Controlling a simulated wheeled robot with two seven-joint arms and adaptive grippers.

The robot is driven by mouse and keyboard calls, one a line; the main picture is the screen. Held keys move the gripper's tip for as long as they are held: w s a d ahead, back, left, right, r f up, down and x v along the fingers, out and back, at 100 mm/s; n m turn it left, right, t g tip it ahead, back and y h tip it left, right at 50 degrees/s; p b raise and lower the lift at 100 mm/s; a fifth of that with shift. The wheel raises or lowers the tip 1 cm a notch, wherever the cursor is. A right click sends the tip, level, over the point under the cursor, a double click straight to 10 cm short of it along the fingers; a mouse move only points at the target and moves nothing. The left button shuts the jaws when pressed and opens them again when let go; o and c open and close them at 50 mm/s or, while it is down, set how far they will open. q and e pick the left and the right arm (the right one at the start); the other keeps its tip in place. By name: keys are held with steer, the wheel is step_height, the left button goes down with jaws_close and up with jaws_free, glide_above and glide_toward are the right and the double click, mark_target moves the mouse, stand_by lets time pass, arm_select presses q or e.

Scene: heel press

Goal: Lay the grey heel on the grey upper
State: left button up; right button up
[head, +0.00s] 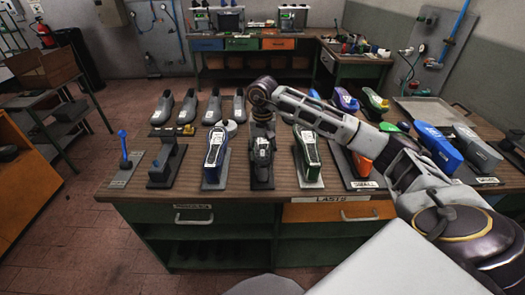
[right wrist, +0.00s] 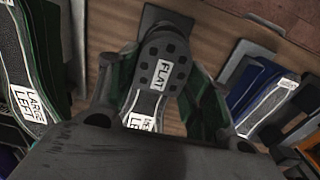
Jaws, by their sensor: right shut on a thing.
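My right gripper (head: 262,143) reaches down over the workbench, between a blue upper (head: 215,146) and a green upper (head: 308,148). In the right wrist view its fingers (right wrist: 162,72) are on both sides of a dark grey studded piece labelled FLAT (right wrist: 163,70), which looks like the grey heel, and are shut on it. A grey upper labelled LARGE LEFT (right wrist: 140,118) shows just below it. I cannot tell whether the two touch. In the head view the gripper covers most of this spot, above a dark base plate (head: 262,184). My left gripper is not in view.
Several grey shoe forms (head: 188,107) stand in a row behind. A blue-handled tool (head: 124,148) and a dark stand (head: 166,165) are at the left. More coloured uppers (head: 437,143) and a metal tray (head: 432,110) are at the right. The bench's front edge is close.

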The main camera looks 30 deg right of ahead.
steer(key=shift+f+b, duration=0.4)
steer(key=shift+f, duration=0.1)
stand_by(0.6)
steer(key=o, duration=1.1)
steer(key=shift+r, duration=6)
steer(key=shift+a+f, duration=0.1)
